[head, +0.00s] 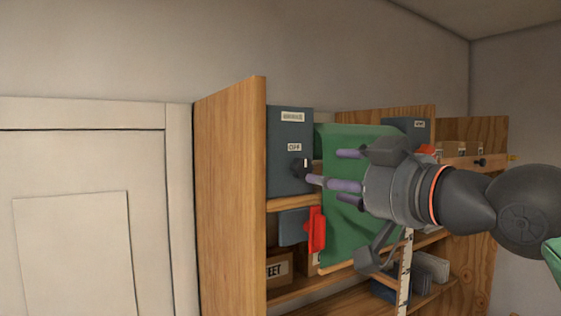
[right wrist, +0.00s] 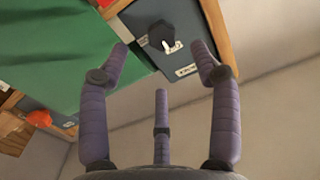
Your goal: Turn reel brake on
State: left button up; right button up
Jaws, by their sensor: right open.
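A dark blue-grey box (head: 285,135) stands at the left end of a wooden shelf, with two small white labels too small to read surely. A black knob (head: 298,169) with a white pointer mark sits on its front; the knob also shows in the right wrist view (right wrist: 160,36). I cannot tell which control is labelled as the reel brake. My right gripper (head: 330,176) is open and empty, its purple fingers pointing at the knob. In the right wrist view (right wrist: 160,62) the fingers spread around the knob's direction, with no clear contact. My left gripper is out of view.
A green panel (head: 340,220) hangs beside the box, behind my right gripper. A red switch (head: 316,230) is below the box. A second dark box (head: 418,128) stands farther right. The shelf's wooden side (head: 230,190) bounds the left; a pale door (head: 70,230) is beyond.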

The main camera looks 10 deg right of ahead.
aim_at(305, 169)
jog(key=p+x, duration=0.1)
jog(key=x, duration=0.2)
jog(key=p+x, duration=0.1)
jog(key=x, duration=0.3)
jog(key=shift+w+a+r+p, duration=0.1)
jog(key=shift+w+r+p, duration=0.1)
jog(key=shift+w+p, duration=0.15)
jog(key=shift+r, duration=0.1)
jog(key=shift+w+a, duration=0.15)
jog(key=shift+w, duration=0.25)
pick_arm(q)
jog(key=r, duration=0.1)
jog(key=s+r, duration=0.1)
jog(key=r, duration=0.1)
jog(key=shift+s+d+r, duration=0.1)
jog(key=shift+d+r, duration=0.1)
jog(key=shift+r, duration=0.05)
pick_arm(e)
jog(key=shift+s, duration=0.15)
jog(key=c, duration=1.1)
